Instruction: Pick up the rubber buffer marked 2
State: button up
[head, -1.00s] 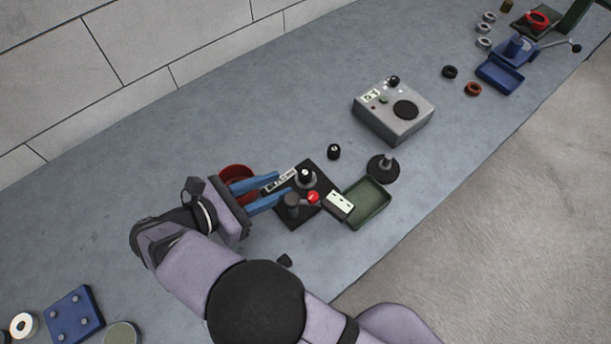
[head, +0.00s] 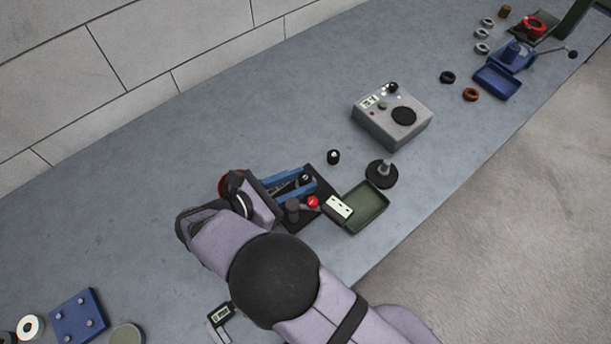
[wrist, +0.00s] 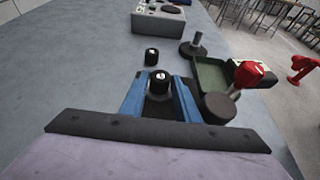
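A small black buffer (wrist: 159,76) with a white mark on top sits on a grey seat on the dark fixture (head: 322,178). It also shows in the head view (head: 306,178). The mark is too small to read for sure. My gripper (wrist: 161,82) has its two blue fingers apart, one on each side of this buffer; it also shows in the head view (head: 300,184). No firm contact is visible. A second black buffer (head: 333,157) with a white mark stands alone on the bench beyond; it also shows in the wrist view (wrist: 151,57).
A red-topped lever (head: 313,202) and dark knob (head: 292,208) stand close to my fingers. A green tray (head: 366,207), a round black stand (head: 381,173) and a grey tester box (head: 393,115) lie beyond. A red bowl (head: 230,183) is partly hidden behind my gripper.

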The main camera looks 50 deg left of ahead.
jog(key=shift+w+f, duration=0.1)
grip_shut()
notch_tip(320, 180, up, 10)
jog(key=b, duration=0.1)
dwell(0.7)
